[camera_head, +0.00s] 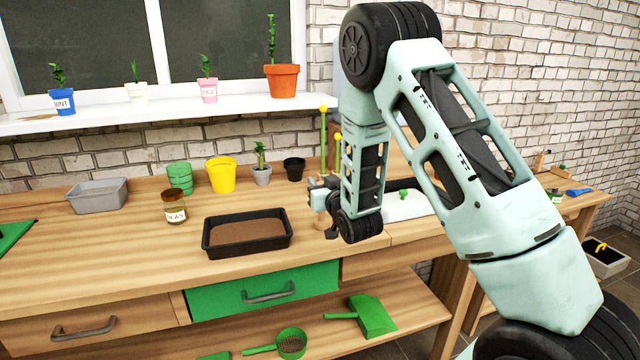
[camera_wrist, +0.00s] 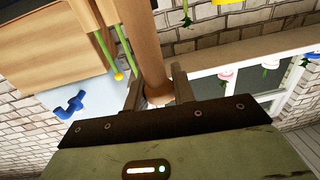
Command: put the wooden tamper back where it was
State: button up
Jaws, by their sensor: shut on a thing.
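The wooden tamper is a brown, round piece of wood. In the wrist view the tamper (camera_wrist: 148,45) runs up from between the two fingertips of my gripper (camera_wrist: 157,92), which is shut on it near one end. In the head view my gripper (camera_head: 323,199) is over the workbench, right of the black soil tray. A small wood-coloured part of the tamper (camera_head: 323,242) shows just below it, low over the bench top. I cannot tell whether it touches the bench. My arm hides part of the bench behind it.
The black soil tray (camera_head: 247,233) lies close on the left. Green stakes with yellow tips (camera_head: 323,140) stand just behind my gripper. A black pot (camera_head: 294,168), a grey pot (camera_head: 262,175) and a yellow pot (camera_head: 222,175) stand behind the tray. A white tray (camera_head: 408,205) lies right.

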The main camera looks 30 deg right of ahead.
jog(key=shift+f, duration=0.15)
jog(key=o, duration=1)
jog(key=shift+s+a, duration=0.1)
jog(key=shift+s, duration=0.25)
jog(key=s, duration=0.2)
jog(key=s+a+p, duration=0.1)
jog(key=s, duration=0.5)
jog(key=shift+s+a+r+p, duration=0.2)
jog(key=shift+a+r+p, duration=0.15)
jog(key=shift+r, duration=0.05)
jog(key=shift+s+p, duration=0.15)
jog(key=shift+p, duration=1.05)
